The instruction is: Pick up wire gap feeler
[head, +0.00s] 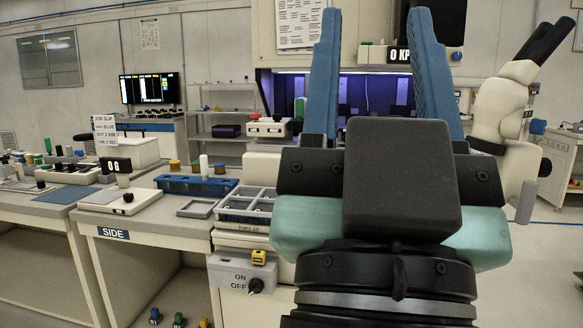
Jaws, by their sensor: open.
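My gripper (376,14) fills the right half of the head view, with its two blue fingers pointing up and spread wide apart. Nothing is held between them. I cannot make out a wire gap feeler for certain. Several small items lie on the benches, too small to name, and my gripper hides part of the bench behind it.
A grey divided tray (248,202) sits beside my gripper, above an ON/OFF switch box (240,272). A white microscope (500,105) stands at right. Floor shows at far right.

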